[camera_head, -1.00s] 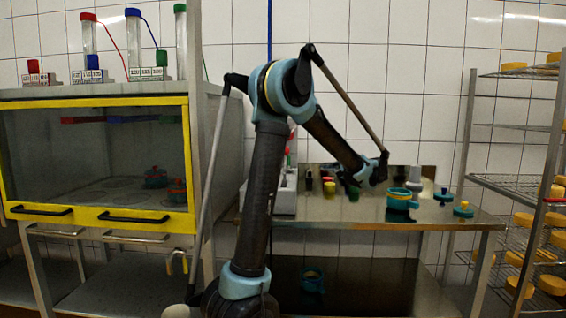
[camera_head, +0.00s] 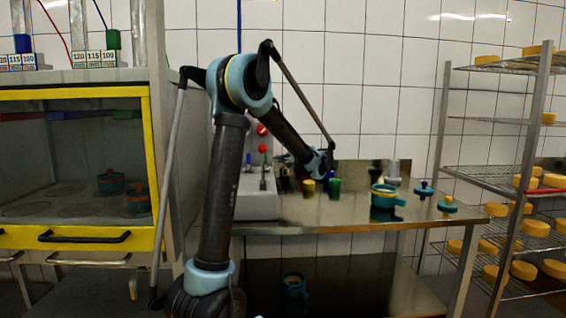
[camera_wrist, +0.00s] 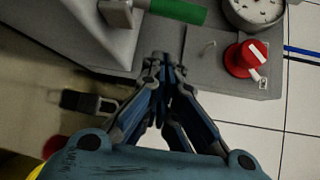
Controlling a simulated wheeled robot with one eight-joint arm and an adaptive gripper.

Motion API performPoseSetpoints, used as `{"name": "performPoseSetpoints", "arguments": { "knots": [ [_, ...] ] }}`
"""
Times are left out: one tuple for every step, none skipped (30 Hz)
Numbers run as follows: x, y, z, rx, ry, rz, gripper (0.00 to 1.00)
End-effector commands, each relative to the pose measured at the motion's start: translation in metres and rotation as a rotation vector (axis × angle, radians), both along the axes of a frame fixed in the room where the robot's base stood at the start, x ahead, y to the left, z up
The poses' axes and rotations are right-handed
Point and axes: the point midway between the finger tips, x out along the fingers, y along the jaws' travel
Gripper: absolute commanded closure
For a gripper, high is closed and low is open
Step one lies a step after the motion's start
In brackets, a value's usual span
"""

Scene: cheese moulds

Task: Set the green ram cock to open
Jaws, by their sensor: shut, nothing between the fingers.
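A green handle (camera_wrist: 178,11) on a metal stem shows at the top of the wrist view, against a grey box-shaped machine; I take it for the green ram cock's handle. It is cut off by the frame edge, so I cannot tell its setting. My gripper (camera_wrist: 165,62) is shut and empty. Its fingertips appear just below the green handle in the picture, apart from it. In the head view the grey machine (camera_head: 257,205) stands on the steel table's left end, partly behind my arm; the green handle cannot be made out there.
A red knob (camera_wrist: 246,58) and a round gauge (camera_wrist: 256,10) sit right of my fingertips. The steel table (camera_head: 340,212) carries a yellow pot (camera_head: 308,188), a green pot (camera_head: 334,188) and a teal pot (camera_head: 384,196). A cheese rack (camera_head: 530,130) stands right, a glazed cabinet (camera_head: 75,240) left.

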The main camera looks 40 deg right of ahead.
Motion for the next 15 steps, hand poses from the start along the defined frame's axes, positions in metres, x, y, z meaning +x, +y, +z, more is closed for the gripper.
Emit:
{"name": "performPoseSetpoints", "arguments": {
  "knots": [
    [0.01, 0.002, -0.002, 0.0, 0.0, 0.003, 1.0],
    [0.016, 0.003, -0.002, -0.001, 0.0, 0.003, 1.0],
    [0.022, 0.004, -0.003, 0.0, 0.0, 0.003, 1.0],
    [0.027, 0.005, -0.004, 0.0, 0.0, 0.003, 1.0],
    [0.033, 0.006, -0.005, 0.0, 0.0, 0.002, 1.0],
    [0.039, 0.007, -0.006, 0.0, 0.0, 0.002, 1.0],
    [0.044, 0.008, -0.006, 0.0, 0.0, 0.002, 1.0],
    [0.043, 0.01, -0.005, 0.0, 0.0, 0.0, 1.0],
    [0.036, 0.014, -0.004, 0.0, 0.0, -0.002, 1.0],
    [0.032, 0.016, -0.003, 0.001, 0.0, -0.002, 1.0],
    [0.029, 0.019, -0.003, 0.0, 0.0, -0.002, 1.0],
    [0.026, 0.022, -0.002, 0.0, 0.0, -0.002, 1.0],
    [0.024, 0.023, -0.002, 0.0, 0.0, -0.002, 1.0],
    [0.022, 0.025, -0.001, 0.0, 0.0, -0.002, 1.0],
    [0.02, 0.027, 0.0, 0.0, 0.0, -0.003, 1.0]
  ]
}}
